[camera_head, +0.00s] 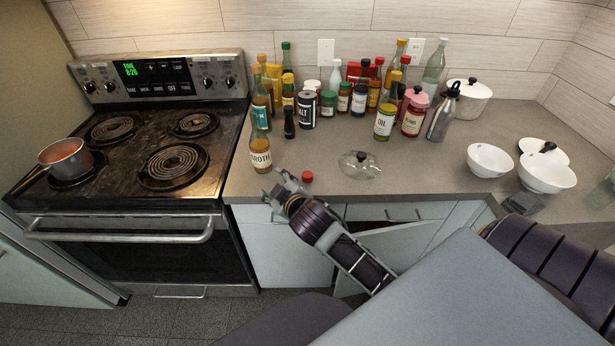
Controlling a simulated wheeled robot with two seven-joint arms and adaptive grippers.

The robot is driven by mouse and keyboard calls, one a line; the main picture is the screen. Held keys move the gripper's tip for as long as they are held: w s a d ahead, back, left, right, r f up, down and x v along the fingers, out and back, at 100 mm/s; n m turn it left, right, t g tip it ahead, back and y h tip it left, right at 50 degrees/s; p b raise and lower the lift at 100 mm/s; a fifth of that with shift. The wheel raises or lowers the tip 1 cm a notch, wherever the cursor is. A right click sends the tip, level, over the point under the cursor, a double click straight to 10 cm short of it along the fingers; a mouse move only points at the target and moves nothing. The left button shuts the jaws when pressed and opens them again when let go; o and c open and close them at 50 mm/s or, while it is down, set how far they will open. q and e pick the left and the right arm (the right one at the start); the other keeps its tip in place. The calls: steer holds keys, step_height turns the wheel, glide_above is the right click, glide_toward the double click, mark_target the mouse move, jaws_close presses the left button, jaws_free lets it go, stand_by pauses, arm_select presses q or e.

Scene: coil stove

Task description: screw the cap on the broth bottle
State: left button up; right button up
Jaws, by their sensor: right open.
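The broth bottle (260,152) stands upright near the front left edge of the counter, beside the stove. It has an amber body and a pale label. Its neck overlaps bottles behind it, and I cannot make out its mouth clearly. A small red cap (307,176) lies on the counter to the right of the bottle, near the front edge. My right gripper (274,185) is open and empty at the counter's front edge, just below and right of the bottle and left of the cap. It appears apart from both. My left gripper is not in view.
A crowd of bottles and jars, including an oil bottle (385,122), stands behind. A glass lid (359,165) lies right of the cap. White bowls (489,159) stand farther right. The coil stove (130,150) with a saucepan (65,158) is on the left.

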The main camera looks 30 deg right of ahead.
steer(key=w+a+r+n+t+y, duration=0.35)
steer(key=a+r+n, duration=0.2)
steer(key=r, duration=0.35)
steer(key=w+a+r+n+t+y, duration=0.35)
steer(key=r+n+y, duration=0.2)
steer(key=r, duration=0.35)
steer(key=s+a+r+n+g+y, duration=0.1)
steer(key=s+a+n+g+y, duration=0.2)
steer(key=a+n+g+y, duration=0.65)
steer(key=s+a+r+n+g+y, duration=0.25)
steer(key=n+g, duration=0.25)
steer(key=n, duration=1)
steer(key=d+f+n+g+h, duration=0.5)
steer(key=d+f+n+h, duration=0.3)
steer(key=d+f+h, duration=0.3)
steer(key=w+d+h, duration=0.1)
steer(key=d+h, duration=0.8)
steer(key=d, duration=1.2)
steer(key=shift+w+d+g, duration=0.3)
steer(key=shift+d+g, duration=0.05)
steer(key=shift+g, duration=0.1)
